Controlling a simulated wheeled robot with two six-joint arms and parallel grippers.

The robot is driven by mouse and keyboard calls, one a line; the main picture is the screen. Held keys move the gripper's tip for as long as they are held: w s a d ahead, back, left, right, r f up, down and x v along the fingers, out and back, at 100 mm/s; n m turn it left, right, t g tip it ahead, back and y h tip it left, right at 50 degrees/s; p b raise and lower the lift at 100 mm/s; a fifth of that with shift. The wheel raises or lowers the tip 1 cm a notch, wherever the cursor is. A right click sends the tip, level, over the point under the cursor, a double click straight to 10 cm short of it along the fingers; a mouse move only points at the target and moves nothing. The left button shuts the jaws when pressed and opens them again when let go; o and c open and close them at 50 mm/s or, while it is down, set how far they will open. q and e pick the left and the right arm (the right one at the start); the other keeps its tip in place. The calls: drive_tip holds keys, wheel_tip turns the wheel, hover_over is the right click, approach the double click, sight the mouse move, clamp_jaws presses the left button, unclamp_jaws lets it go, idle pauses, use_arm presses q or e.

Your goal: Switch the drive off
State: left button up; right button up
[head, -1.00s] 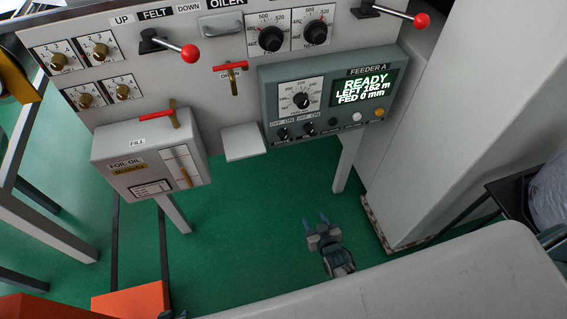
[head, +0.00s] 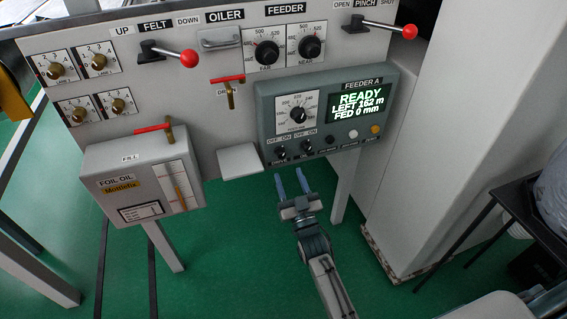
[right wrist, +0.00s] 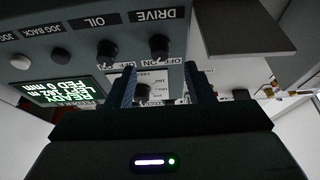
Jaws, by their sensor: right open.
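The drive switch (head: 281,153) is a small black rotary knob at the lower left of the grey Feeder A panel (head: 264,112), under an OFF–ON label. In the right wrist view, upside down, the drive knob (right wrist: 159,46) sits beside the word DRIVE. I cannot tell surely which way it points. The similar oil knob (head: 307,147) is right of it in the head view. My right gripper (head: 291,173) is open and empty, just below these knobs and apart from them. In the right wrist view its fingers (right wrist: 159,72) point at the panel.
The display (head: 360,103) reads READY, LEFT 162 m, FED 0 mm. A grey ledge (head: 239,161) juts out left of the knobs. The foil oil box (head: 143,180) stands further left. A panel leg (head: 346,185) is right of my gripper. Green floor lies below.

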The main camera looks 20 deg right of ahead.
sight(284, 156)
drive_tip(key=x, duration=0.6)
drive_tip(key=shift+f, duration=0.1)
